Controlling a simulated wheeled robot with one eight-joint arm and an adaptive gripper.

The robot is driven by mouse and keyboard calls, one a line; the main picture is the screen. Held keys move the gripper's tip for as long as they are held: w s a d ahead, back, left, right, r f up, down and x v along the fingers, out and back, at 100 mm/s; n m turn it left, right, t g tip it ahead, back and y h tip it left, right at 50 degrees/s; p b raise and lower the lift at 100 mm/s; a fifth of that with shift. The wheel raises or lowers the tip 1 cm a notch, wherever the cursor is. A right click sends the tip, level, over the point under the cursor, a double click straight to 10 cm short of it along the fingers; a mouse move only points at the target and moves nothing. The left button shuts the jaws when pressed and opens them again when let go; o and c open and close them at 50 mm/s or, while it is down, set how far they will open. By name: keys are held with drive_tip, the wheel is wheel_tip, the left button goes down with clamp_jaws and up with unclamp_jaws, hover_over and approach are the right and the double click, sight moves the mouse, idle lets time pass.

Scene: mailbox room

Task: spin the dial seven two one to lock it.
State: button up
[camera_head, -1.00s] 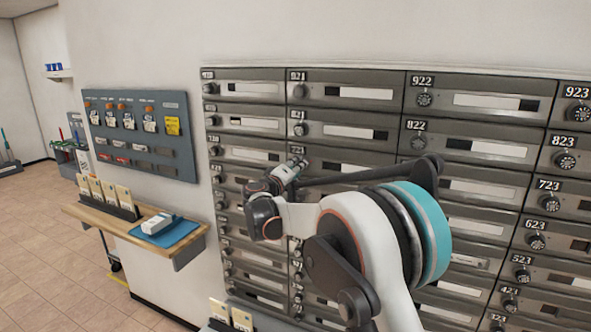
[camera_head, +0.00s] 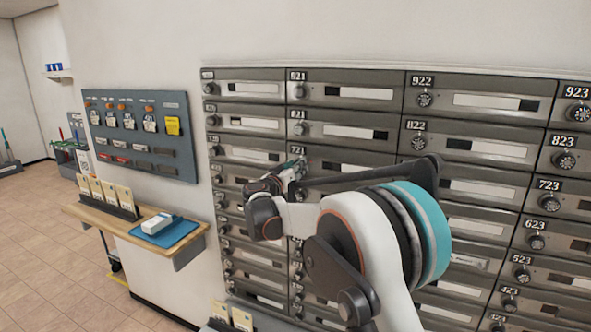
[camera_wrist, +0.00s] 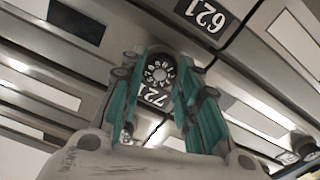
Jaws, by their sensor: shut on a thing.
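The mailbox door 721 (camera_head: 345,166) is in the second column of the wall. In the wrist view its number plate 721 (camera_wrist: 152,97) shows upside down beside the round black dial with pale numerals (camera_wrist: 160,68). My gripper (camera_wrist: 160,64) has its teal-padded fingers on either side of this dial, shut on it. In the head view my gripper (camera_head: 297,170) is against the left end of door 721, and it and my arm hide the dial there.
Door 621 (camera_wrist: 207,17) is beside it in the wrist view. Other dials and door frames surround the gripper closely. A wooden shelf (camera_head: 193,246) with a blue mat (camera_head: 176,233) and a key board (camera_head: 140,133) are at left.

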idle(0.3)
drive_tip(key=o, duration=1.1)
drive_tip(key=shift+f, duration=0.1)
drive_tip(key=v, duration=1.2)
